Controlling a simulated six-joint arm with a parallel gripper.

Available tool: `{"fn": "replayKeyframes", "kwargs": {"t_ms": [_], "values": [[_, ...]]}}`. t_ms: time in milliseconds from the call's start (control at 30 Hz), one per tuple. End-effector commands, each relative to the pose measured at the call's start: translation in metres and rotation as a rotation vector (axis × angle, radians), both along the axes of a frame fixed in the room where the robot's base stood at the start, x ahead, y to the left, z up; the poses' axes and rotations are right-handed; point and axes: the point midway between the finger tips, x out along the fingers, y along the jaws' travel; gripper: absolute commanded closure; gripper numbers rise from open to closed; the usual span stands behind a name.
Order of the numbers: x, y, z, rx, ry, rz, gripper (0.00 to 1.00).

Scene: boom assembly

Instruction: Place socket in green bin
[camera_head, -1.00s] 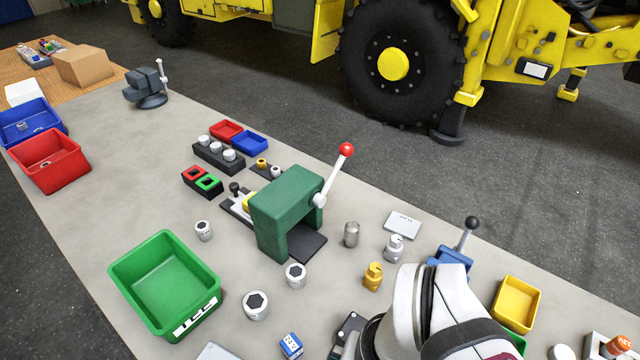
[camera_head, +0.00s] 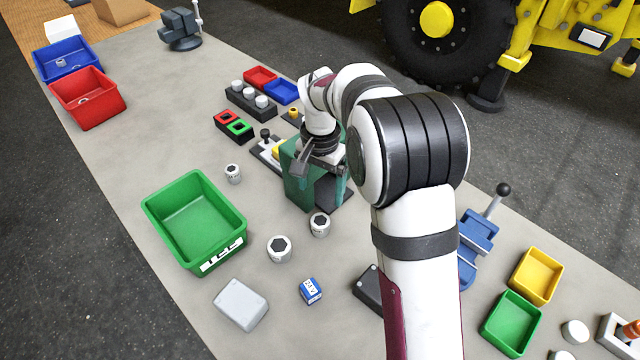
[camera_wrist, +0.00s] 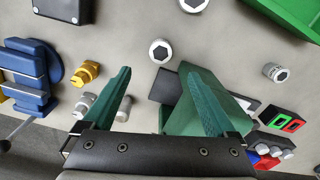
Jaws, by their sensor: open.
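The large green bin (camera_head: 190,215) stands at the left middle of the table with a white label on its front; its corner shows in the wrist view (camera_wrist: 292,14). It looks empty. Three white sockets with dark hexagonal openings stand apart near it: a large one (camera_head: 279,249), a medium one (camera_head: 319,225) and a small one (camera_head: 233,174). In the wrist view, one socket (camera_wrist: 160,50) lies just beyond the fingertips. My gripper (camera_wrist: 157,70) is open and empty, its teal fingers apart. In the head view it hangs over the green press, partly hidden by my arm.
The green press (camera_head: 300,185) stands under my gripper, a close obstacle. A grey box (camera_head: 241,304) and a blue-white box (camera_head: 310,291) lie in front. A blue vise (camera_head: 476,240), yellow bin (camera_head: 535,276) and small green bin (camera_head: 511,323) are at right.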

Motion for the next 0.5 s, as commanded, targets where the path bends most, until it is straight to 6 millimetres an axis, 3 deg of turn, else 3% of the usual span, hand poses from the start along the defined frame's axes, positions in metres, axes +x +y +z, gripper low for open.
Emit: {"fn": "replayKeyframes", "kwargs": {"t_ms": [200,500], "values": [[-0.002,-0.001,-0.062,0.0,0.006,0.0,0.08],[0.001,0.0,-0.112,0.0,0.004,0.001,0.08]]}}
